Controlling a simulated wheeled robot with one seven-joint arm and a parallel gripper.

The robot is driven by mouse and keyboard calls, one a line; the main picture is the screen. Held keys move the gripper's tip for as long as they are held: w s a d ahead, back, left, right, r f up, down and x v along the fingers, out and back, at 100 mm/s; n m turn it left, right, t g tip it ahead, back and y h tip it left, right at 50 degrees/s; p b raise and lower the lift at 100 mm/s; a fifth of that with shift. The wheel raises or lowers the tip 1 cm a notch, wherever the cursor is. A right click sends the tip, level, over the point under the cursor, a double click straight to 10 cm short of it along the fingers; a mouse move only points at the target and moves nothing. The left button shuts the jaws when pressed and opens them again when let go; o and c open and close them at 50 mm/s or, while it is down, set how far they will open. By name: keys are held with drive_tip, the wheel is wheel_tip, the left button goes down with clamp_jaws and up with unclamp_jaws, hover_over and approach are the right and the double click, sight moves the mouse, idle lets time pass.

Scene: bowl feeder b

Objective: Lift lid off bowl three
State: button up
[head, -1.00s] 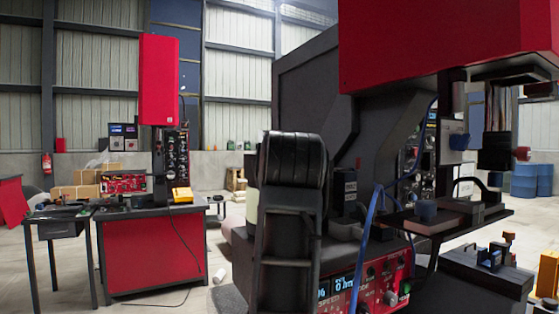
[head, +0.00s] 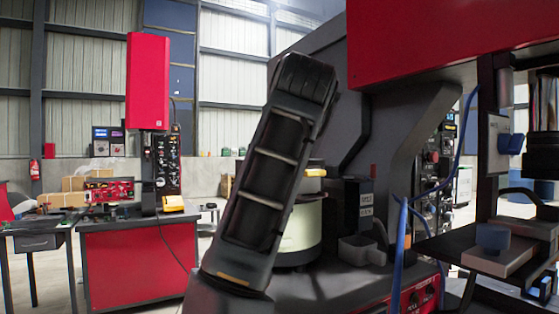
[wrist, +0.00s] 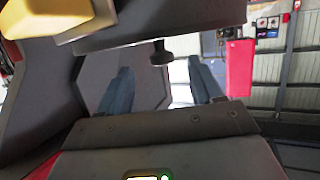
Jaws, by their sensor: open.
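In the head view a cream cylindrical bowl (head: 303,232) stands partly hidden behind my arm, with a dark upper part and a yellowish block near its top. I cannot read any number on it. In the wrist view, which appears upside down, my gripper (wrist: 161,80) is open, its two blue-grey fingers wide apart and nothing between their tips. A small dark knob (wrist: 161,54) on a dark grey plate, perhaps the lid (wrist: 150,36), lies beyond and between the fingers, apart from them. My gripper is hidden in the head view.
A large grey machine with a red overhead housing (head: 440,40) fills the right. Blue cables (head: 403,230) and a dark shelf (head: 470,250) stand close by on that side. A red workbench (head: 135,265) stands at the left, with open floor before it.

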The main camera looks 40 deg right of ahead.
drive_tip(key=x, duration=0.4)
drive_tip(key=shift+p, duration=0.3)
drive_tip(key=shift+c, duration=0.2)
drive_tip(key=shift+a, duration=0.1)
clamp_jaws()
